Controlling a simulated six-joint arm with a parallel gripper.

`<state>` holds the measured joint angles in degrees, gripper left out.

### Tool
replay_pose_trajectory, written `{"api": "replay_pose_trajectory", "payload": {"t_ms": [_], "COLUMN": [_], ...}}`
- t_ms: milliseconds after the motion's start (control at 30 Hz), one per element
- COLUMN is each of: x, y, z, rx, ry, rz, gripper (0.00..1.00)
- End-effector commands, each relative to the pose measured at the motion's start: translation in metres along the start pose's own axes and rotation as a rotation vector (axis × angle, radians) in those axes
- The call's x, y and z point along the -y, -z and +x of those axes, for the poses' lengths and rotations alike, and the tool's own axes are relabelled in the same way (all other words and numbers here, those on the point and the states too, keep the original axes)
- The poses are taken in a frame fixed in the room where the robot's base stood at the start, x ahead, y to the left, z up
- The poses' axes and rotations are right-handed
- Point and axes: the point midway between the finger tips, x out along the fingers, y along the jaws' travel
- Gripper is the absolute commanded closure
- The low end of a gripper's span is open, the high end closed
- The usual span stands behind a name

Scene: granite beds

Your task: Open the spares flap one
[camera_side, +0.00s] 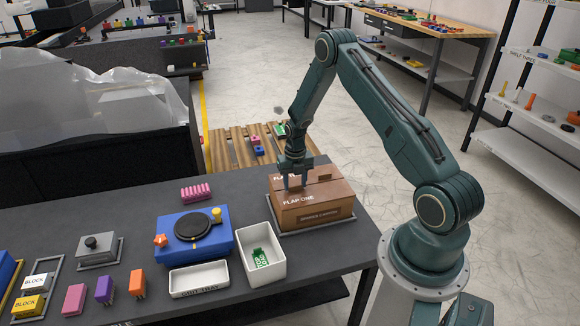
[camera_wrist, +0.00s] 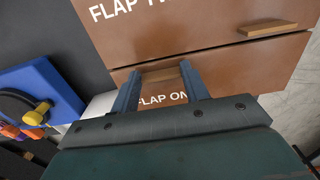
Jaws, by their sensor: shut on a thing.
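The brown spares carton (camera_side: 318,218) stands on a tray at the right end of the dark bench. Its top has two flaps that look closed and flat. Flap one (camera_side: 325,193) is the near one; in the wrist view its lettering (camera_wrist: 163,99) is partly covered by my fingers. Flap two (camera_wrist: 190,25) lies beyond a dark seam, with its own wooden tab (camera_wrist: 267,27). My gripper (camera_side: 294,183) points down over the carton. In the wrist view its fingers (camera_wrist: 160,82) are shut on flap one's wooden tab (camera_wrist: 160,73), beside the seam.
A white bin (camera_side: 262,255) with green pieces stands left of the carton. Beside it are a blue box with a black disc (camera_side: 193,233) and a shallow white tray (camera_side: 199,280). A pink ridged piece (camera_side: 196,192) lies behind. The bench's right edge is near the carton.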

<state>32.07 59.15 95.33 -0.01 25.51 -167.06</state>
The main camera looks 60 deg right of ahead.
Motion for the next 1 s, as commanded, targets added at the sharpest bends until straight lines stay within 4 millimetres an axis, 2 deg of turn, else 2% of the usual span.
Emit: {"api": "replay_pose_trajectory", "payload": {"t_ms": [433, 1000], "x": [0.000, 0.000], "y": [0.006, 0.009], "z": [-0.014, -0.018], "rx": [0.048, 0.065], "ry": [0.001, 0.001], "rz": [0.000, 0.000], "gripper": [0.60, 0.60]}}
